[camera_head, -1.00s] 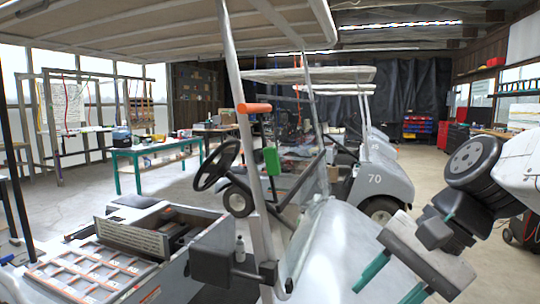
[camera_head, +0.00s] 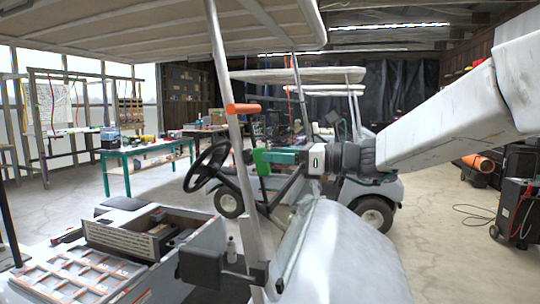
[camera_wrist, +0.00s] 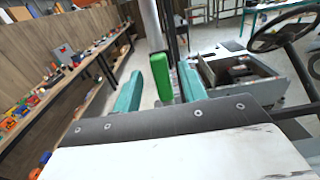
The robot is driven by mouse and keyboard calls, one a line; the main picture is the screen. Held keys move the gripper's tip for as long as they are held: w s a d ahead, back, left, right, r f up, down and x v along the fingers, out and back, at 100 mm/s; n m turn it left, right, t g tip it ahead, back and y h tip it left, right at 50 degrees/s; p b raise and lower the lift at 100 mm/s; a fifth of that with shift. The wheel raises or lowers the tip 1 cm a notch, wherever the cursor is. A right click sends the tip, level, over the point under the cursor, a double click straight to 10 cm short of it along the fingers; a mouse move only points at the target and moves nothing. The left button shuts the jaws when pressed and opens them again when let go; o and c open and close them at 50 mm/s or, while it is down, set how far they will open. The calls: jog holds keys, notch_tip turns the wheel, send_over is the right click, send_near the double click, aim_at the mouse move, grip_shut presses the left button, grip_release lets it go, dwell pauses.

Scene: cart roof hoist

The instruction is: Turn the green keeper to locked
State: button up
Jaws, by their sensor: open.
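The green keeper (camera_head: 261,162) is a small upright bright green block beside the cart's pale roof post (camera_head: 232,150), below an orange bar (camera_head: 243,108). In the wrist view the keeper (camera_wrist: 164,79) shows upright between my two teal fingers. My gripper (camera_head: 272,156) reaches in from the right, level with the keeper. It also shows in the wrist view (camera_wrist: 171,66) with its fingers apart. Whether either finger touches the keeper cannot be told. The keeper's mount is partly hidden.
The steering wheel (camera_head: 207,167) and the open cart bed (camera_head: 80,275) lie left of the post. A black box (camera_head: 202,268) sticks out low on the post. The windshield frame (camera_head: 298,250) runs close below my arm. A green workbench (camera_head: 148,155) stands behind.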

jog(key=shift+x, duration=1)
grip_shut()
jog(key=shift+n, duration=0.5)
jog(key=n, duration=0.2)
jog(key=n+g, duration=0.1)
jog(key=n, duration=0.1)
jog(key=shift+w+n+g, duration=0.1)
jog(key=shift+n+g, duration=0.2)
jog(key=n+g, duration=0.1)
jog(key=n, duration=0.4)
jog(key=n+g, duration=0.1)
jog(key=n, duration=0.4)
jog(key=shift+r+h, duration=0.15)
jog(key=shift+h, duration=0.15)
jog(key=shift+n+h, duration=0.4)
jog(key=shift+n, duration=1.9)
